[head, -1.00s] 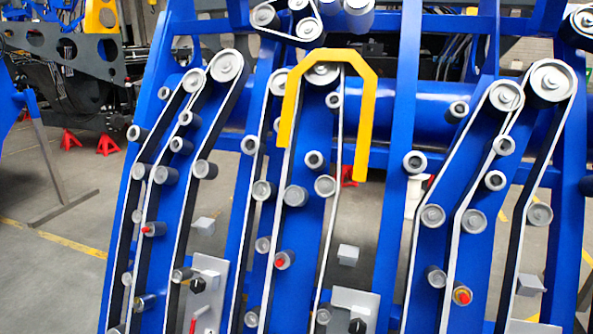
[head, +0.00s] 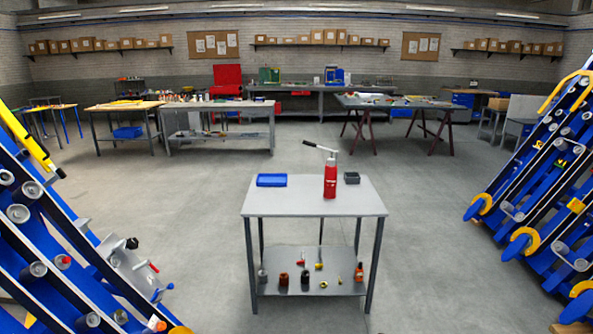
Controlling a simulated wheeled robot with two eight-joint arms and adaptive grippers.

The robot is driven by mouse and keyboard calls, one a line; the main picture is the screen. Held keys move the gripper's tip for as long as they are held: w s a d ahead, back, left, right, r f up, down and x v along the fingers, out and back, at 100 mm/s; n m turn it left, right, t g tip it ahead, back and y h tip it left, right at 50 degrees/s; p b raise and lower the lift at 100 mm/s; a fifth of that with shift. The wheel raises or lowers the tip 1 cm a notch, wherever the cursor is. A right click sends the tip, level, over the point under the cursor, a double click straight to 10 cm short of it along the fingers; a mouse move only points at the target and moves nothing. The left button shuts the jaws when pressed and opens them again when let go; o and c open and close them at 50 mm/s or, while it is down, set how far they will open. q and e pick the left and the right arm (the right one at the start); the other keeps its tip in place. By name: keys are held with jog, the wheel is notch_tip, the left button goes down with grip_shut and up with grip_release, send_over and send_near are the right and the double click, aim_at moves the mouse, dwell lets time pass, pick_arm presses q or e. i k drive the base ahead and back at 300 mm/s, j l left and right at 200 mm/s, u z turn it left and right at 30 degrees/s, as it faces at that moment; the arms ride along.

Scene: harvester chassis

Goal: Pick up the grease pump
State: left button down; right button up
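The grease pump (head: 330,180) is a red cylinder with a grey head and a long lever with a dark grip pointing up and left. It stands upright on the top of a small grey table (head: 270,205) in the middle of the head view. Nothing is touching it apart from the tabletop. Neither of my grippers shows in this view.
A blue tray (head: 271,180) and a small dark box (head: 352,178) flank the pump. The lower shelf (head: 300,262) holds several small parts. Blue chassis frames stand left (head: 60,250) and right (head: 545,190). Workbenches (head: 217,110) line the back. The floor around the table is clear.

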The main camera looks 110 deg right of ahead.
aim_at(331, 169)
jog(key=k+z, duration=0.15)
jog(key=z, duration=0.3)
jog(key=k+z, duration=0.1)
jog(key=z, duration=0.3)
jog(key=k+l+z, duration=0.1)
jog(key=z, duration=0.35)
jog(key=l+z, duration=0.15)
jog(key=z, duration=0.3)
jog(key=l+z, duration=0.15)
jog(key=z, duration=0.3)
jog(key=i+l+z, duration=0.1)
jog(key=z, duration=0.35)
jog(key=l+z, duration=0.15)
jog(key=z, duration=0.25)
jog(key=i+z, duration=0.15)
jog(key=z, duration=0.3)
jog(key=i+l+z, duration=0.1)
jog(key=i+z, duration=0.35)
jog(key=i, duration=1.6)
